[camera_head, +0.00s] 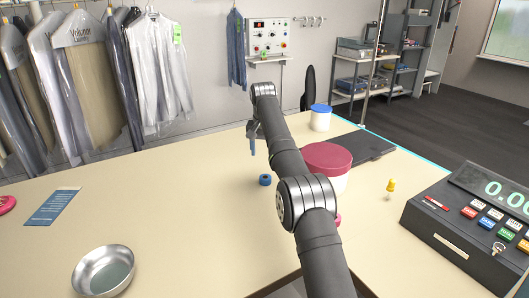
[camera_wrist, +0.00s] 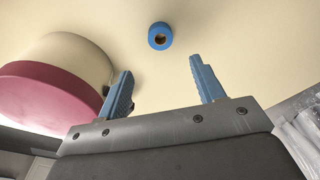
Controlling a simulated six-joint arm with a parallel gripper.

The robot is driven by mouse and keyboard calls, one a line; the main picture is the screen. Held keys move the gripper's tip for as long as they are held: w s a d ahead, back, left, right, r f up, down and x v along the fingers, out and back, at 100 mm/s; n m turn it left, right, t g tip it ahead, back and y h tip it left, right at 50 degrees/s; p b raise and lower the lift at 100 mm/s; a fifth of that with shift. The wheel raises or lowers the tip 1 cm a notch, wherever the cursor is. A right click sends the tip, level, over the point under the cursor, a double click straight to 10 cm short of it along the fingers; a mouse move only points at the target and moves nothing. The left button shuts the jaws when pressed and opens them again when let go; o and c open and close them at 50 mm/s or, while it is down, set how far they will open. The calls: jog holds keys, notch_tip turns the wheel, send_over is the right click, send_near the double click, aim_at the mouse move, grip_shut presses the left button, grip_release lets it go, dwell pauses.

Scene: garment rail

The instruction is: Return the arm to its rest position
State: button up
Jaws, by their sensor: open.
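My gripper (camera_head: 252,138) is at the end of my dark grey arm, which reaches forward over the cream table (camera_head: 190,215). In the wrist view the two blue fingers of my gripper (camera_wrist: 163,85) are spread wide apart, with nothing between them. A small blue ring-shaped piece (camera_head: 265,180) lies on the table below and in front of the gripper. It also shows beyond the fingertips in the wrist view (camera_wrist: 160,36). A tub with a dark red lid (camera_head: 327,158) stands close to my arm, partly hidden by it; it also shows at left in the wrist view (camera_wrist: 50,90).
A metal bowl (camera_head: 103,271) and a blue card (camera_head: 52,206) are on the left of the table. A cash register (camera_head: 475,225), a yellow pin (camera_head: 390,188), a dark flat plate (camera_head: 362,146) and a blue-lidded tub (camera_head: 320,118) are on the right. Bagged garments (camera_head: 85,80) hang behind.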

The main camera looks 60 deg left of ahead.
aim_at(265, 177)
jog(key=shift+f, duration=0.15)
jog(key=f, duration=0.8)
jog(key=w+a+f, duration=0.1)
jog(key=f, duration=0.3)
jog(key=shift+f, duration=0.2)
notch_tip(265, 177, up, 3)
jog(key=shift+a+r, duration=0.1)
jog(key=shift+r, duration=0.3)
jog(key=shift+f, duration=0.1)
